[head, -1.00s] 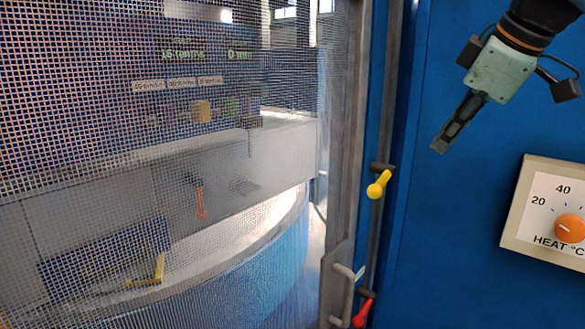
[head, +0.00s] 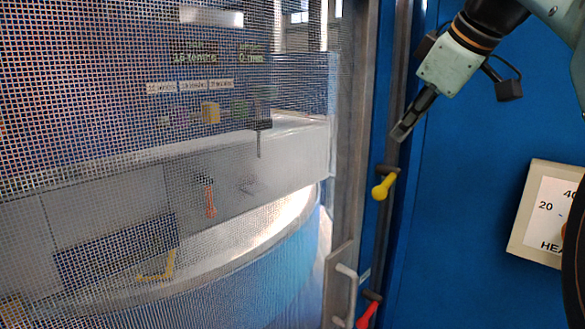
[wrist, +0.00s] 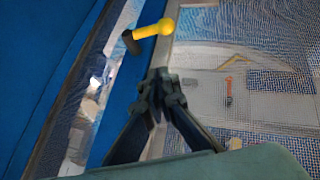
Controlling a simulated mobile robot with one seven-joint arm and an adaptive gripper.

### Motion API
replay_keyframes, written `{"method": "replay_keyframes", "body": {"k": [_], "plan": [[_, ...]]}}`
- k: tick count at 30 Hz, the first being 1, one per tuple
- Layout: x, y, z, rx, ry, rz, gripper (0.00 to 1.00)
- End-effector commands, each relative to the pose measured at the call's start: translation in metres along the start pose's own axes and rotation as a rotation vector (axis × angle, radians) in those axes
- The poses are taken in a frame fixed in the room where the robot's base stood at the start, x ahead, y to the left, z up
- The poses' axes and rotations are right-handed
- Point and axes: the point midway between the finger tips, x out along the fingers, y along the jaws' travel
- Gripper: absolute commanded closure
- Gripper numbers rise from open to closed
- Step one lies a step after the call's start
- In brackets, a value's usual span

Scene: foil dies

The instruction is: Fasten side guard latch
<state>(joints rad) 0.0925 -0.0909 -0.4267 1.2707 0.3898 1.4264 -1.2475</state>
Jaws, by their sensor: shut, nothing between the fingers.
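The side guard is a mesh door (head: 90,120) with a grey metal frame (head: 345,200) on its right edge. A yellow latch handle (head: 383,187) sits on a dark pivot on the post beside that frame, its knob angled down and left. It also shows in the wrist view (wrist: 155,29), beyond my fingertips. A red handle (head: 367,314) sits lower on the same post. My gripper (head: 402,132) is shut and empty, above and slightly right of the yellow handle, apart from it. Its shut fingers also show in the wrist view (wrist: 160,88).
A grey door pull (head: 347,290) juts out beside the red handle. A heat dial panel (head: 540,215) is on the blue wall (head: 460,200) at right, partly covered by a dark shape. Machine parts and an orange-handled tool (head: 210,200) are behind the mesh.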

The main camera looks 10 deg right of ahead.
Motion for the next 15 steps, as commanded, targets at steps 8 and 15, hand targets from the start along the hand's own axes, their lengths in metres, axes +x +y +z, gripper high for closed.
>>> {"method": "replay_keyframes", "body": {"k": [8,15], "plan": [[0.061,-0.002,0.0,-0.001,-0.003,-0.005,1.0],[0.096,-0.001,0.014,0.0,-0.002,-0.003,1.0]]}}
